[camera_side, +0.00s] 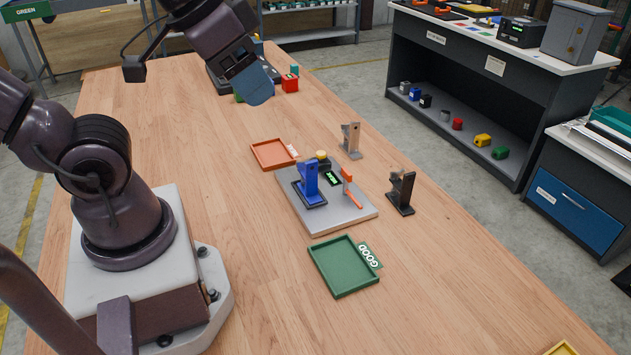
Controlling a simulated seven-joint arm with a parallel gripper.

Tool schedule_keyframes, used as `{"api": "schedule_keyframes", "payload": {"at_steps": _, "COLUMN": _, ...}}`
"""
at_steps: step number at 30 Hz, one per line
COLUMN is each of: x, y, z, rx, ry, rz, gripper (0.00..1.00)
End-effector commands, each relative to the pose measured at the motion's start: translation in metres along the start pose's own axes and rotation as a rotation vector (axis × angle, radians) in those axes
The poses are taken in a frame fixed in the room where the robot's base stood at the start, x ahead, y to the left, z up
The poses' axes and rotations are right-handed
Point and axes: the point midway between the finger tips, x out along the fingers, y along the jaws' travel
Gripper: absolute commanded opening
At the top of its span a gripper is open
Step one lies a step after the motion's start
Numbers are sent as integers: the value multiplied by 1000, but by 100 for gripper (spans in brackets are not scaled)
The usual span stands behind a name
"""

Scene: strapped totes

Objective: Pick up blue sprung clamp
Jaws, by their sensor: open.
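The blue sprung clamp (308,182) stands upright on a grey plate (345,219), within a dark square outline or base. My gripper (254,90) is in the air, well up and to the left of the clamp in the picture, over the far part of the table. It is open, and no object shows in it. Its fingers are seen nearly edge-on, so the gap between them is hard to make out.
On the plate are an orange-handled part (350,187) and a dark display unit (330,178). A grey clamp (350,141) and a black clamp (402,190) stand close by. An orange tray (272,153) and a green tray (343,266) lie nearby.

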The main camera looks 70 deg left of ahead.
Motion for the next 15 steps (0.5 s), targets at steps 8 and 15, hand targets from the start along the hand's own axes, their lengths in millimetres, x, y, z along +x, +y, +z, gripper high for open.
{"api": "schedule_keyframes", "payload": {"at_steps": 8, "x": 35, "y": -25, "z": -2, "rx": -101, "ry": -177, "rz": -52, "gripper": 60}}
{"api": "schedule_keyframes", "payload": {"at_steps": 15, "x": 96, "y": -71, "z": -22, "rx": 106, "ry": -396, "rz": -24, "gripper": 60}}
